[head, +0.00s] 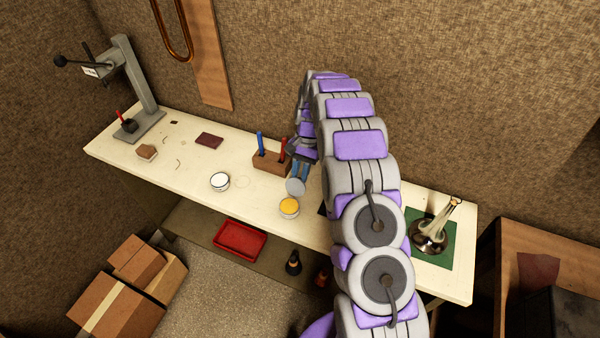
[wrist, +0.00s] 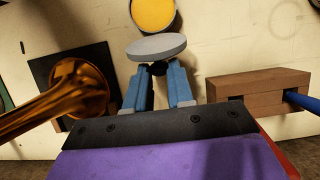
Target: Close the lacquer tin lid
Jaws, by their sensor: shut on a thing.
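The lacquer tin (head: 289,207) stands open on the bench, its round mouth showing yellow lacquer. It also shows at the top of the wrist view (wrist: 153,12), partly cut off. The lid (head: 296,187) is a grey disc with a dark knob, off the tin. My gripper (head: 301,171) is shut on the lid's knob, with its blue fingers on either side of it in the wrist view (wrist: 159,74). The lid (wrist: 157,46) is tilted in the head view and appears just behind the tin's mouth. Its exact height over the bench is hard to tell.
A wooden block (head: 270,162) with blue and red tools stands left of my gripper. A white-topped tin (head: 219,181) sits further left. A brass horn part (wrist: 62,97) is near my gripper in the wrist view. A horn piece on a green mat (head: 445,251) lies right.

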